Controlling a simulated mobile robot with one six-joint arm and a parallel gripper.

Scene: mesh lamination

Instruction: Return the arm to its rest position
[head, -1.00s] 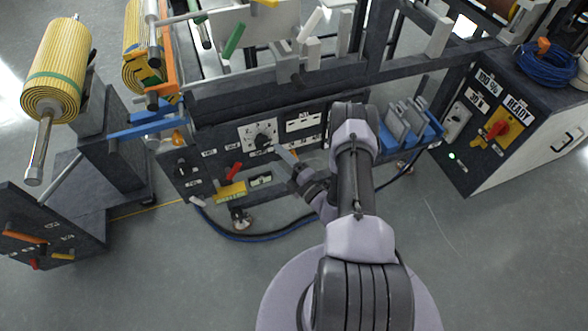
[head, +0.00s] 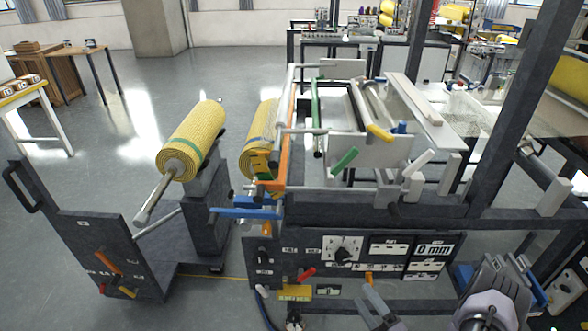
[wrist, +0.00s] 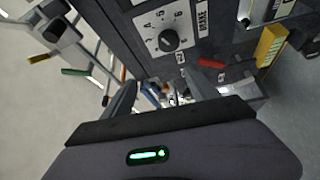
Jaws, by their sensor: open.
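My gripper (head: 374,302) shows at the bottom edge of the head view, in front of the lower part of the machine's dark control panel (head: 375,268). My wrist is partly cut off by the frame; part of my arm (head: 492,300) shows at the lower right. In the wrist view my gripper (wrist: 163,92) has its two fingers apart, with nothing seen between them. The panel's round dial (wrist: 169,40) is just beyond the fingers. The dial also shows in the head view (head: 342,252), above and left of my gripper.
A red lever (head: 306,274) and a yellow tag (head: 294,292) are on the panel, left of my gripper. A display (head: 433,250) reads 0 mm. Yellow mesh rolls (head: 193,140) stand at the left. A dark post (head: 515,110) rises at the right.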

